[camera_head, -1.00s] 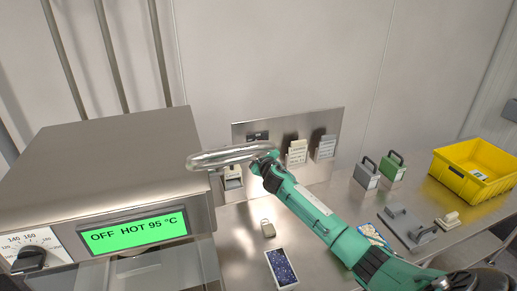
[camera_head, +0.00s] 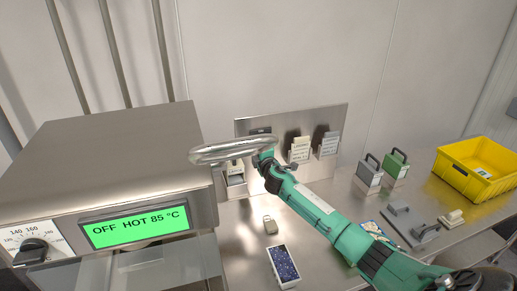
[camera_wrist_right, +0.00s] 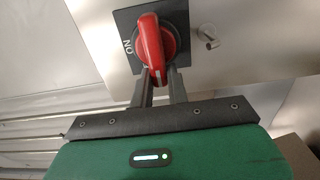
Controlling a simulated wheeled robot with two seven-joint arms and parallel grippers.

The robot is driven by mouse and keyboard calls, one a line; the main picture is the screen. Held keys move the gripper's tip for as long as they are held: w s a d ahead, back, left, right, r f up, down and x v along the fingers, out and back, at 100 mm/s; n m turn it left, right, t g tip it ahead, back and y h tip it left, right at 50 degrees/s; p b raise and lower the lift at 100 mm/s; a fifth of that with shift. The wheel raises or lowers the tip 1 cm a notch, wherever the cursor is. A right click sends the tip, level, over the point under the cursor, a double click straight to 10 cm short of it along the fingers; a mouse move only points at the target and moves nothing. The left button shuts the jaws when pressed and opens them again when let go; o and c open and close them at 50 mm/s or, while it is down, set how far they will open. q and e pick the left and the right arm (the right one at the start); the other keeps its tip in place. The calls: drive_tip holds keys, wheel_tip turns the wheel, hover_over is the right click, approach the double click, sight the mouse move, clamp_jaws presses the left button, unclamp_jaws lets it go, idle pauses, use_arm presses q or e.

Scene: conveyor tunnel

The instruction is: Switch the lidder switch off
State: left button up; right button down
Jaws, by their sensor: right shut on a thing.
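The red rotary switch handle (camera_wrist_right: 150,45) sits on a black square plate (camera_wrist_right: 126,22) in the right wrist view, with "ON" lettering at the plate's left. The handle stands nearly upright in that view. My right gripper (camera_wrist_right: 160,80) has its two dark fingers closed at the handle's lower end. In the head view my right arm (camera_head: 318,212) reaches from the lower right toward the steel wall panel (camera_head: 285,122), and its fingers and the red handle are hidden. The machine display (camera_head: 137,227) reads "OFF HOT 85 °C". My left gripper is out of view.
A padlock (camera_head: 270,226) and a dark patterned card (camera_head: 284,266) lie on the steel counter. Grey (camera_head: 369,174) and green (camera_head: 396,167) handled blocks, a grey plate (camera_head: 411,226) and a yellow crate (camera_head: 447,171) stand to the right. Tags (camera_head: 300,148) hang on the panel.

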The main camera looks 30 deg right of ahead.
drive_tip(key=shift+f, duration=0.1)
idle(0.3)
drive_tip(key=c, duration=1.4)
unclamp_jaws()
drive_tip(key=shift+o, duration=0.2)
drive_tip(key=shift+s, duration=0.1)
drive_tip(key=b+v, duration=0.2)
drive_tip(key=v, duration=1.1)
drive_tip(key=shift+s+a+b, duration=0.2)
drive_tip(key=shift+s+b, duration=0.05)
drive_tip(key=shift+b, duration=0.1)
